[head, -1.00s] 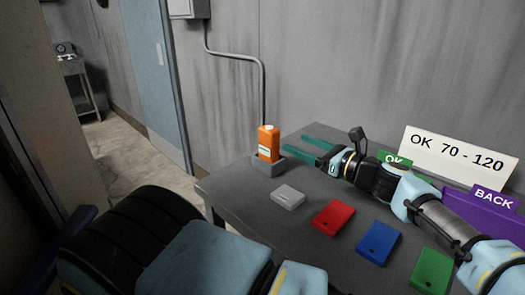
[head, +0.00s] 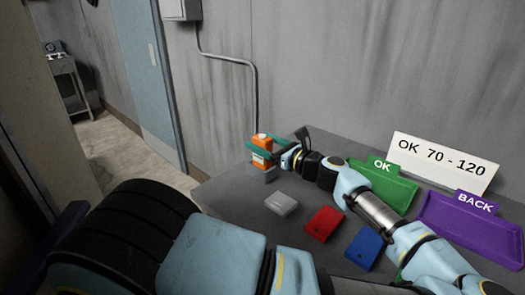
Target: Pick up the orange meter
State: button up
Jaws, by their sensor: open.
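The orange meter (head: 261,154) stands upright on a small dark grey stand (head: 263,175) at the table's far left corner. My gripper (head: 262,147) is open, with one green finger on the far side of the meter and the other on its near side. The fingers reach around the meter's upper part; whether they touch it cannot be told. Part of the meter is hidden behind the near finger.
On the table (head: 242,190) lie a grey block (head: 281,205), a red block (head: 324,224) and a blue block (head: 367,249). A green OK tray (head: 395,197), a purple BACK tray (head: 475,235) and a white "OK 70 - 120" sign (head: 443,161) stand at the right. A wall is close behind.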

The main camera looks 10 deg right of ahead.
grip_shut()
dwell(0.6)
